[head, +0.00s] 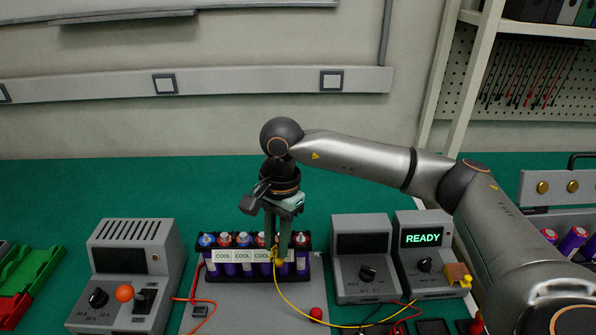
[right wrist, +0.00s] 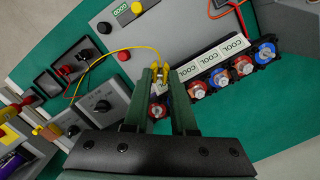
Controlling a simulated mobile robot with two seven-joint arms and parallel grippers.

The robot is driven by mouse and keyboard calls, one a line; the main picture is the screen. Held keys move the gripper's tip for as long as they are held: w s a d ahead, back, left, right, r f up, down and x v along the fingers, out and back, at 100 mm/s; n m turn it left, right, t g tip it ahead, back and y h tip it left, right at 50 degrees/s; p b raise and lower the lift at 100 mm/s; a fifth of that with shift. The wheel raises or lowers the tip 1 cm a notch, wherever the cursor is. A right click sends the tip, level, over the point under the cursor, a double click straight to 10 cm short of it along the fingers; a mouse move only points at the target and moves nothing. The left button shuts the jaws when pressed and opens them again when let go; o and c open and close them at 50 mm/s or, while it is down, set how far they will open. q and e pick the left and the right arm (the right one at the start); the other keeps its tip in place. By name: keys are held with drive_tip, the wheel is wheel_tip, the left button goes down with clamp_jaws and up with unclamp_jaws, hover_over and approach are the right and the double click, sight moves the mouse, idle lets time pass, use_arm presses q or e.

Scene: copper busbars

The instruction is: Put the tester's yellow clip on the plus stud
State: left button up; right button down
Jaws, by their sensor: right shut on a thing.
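My right gripper (head: 279,258) is shut on the yellow clip (head: 275,255) and points down at the right part of the cell pack (head: 206,277). In the right wrist view the yellow clip (right wrist: 157,73) sits between the fingertips (right wrist: 157,75), over the pack's edge. A yellow lead (head: 287,300) runs from it towards the tester (head: 423,257), whose screen reads READY. Studs top the pack's red and blue cells (right wrist: 243,65). Which one is the plus stud I cannot tell; the fingers hide part of the row. Contact between clip and stud is unclear. My left gripper is not in view.
White COOL labels (head: 223,256) lie along the pack. A grey unit (head: 362,259) stands left of the tester. A grey box with an orange knob (head: 124,293) stands left of the pack. Green and red bins (head: 35,277) are at far left. The green bench behind is clear.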

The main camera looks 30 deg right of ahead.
drive_tip(key=w+d+m+p, duration=0.1)
drive_tip(key=d+m+p, duration=0.1)
drive_tip(key=m, duration=0.5)
drive_tip(key=w+d+r+m+t+h+p, duration=0.1)
drive_tip(key=d+m+p, duration=0.2)
drive_tip(key=m, duration=0.5)
drive_tip(key=w+d+r+m+t+p, duration=0.1)
drive_tip(key=d+m+p, duration=0.1)
drive_tip(key=m, duration=0.5)
drive_tip(key=shift+d+r+m, duration=0.15)
drive_tip(key=shift+d+m, duration=0.2)
drive_tip(key=shift+m, duration=0.05)
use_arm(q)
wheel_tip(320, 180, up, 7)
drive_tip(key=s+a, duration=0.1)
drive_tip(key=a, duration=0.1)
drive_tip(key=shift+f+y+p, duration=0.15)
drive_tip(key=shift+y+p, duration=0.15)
use_arm(e)
drive_tip(key=shift+w, duration=0.1)
use_arm(q)
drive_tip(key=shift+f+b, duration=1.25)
drive_tip(key=shift+b, duration=0.05)
use_arm(e)
drive_tip(key=shift+f, duration=1.45)
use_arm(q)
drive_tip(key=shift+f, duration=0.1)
use_arm(e)
drive_tip(key=shift+f, duration=0.1)
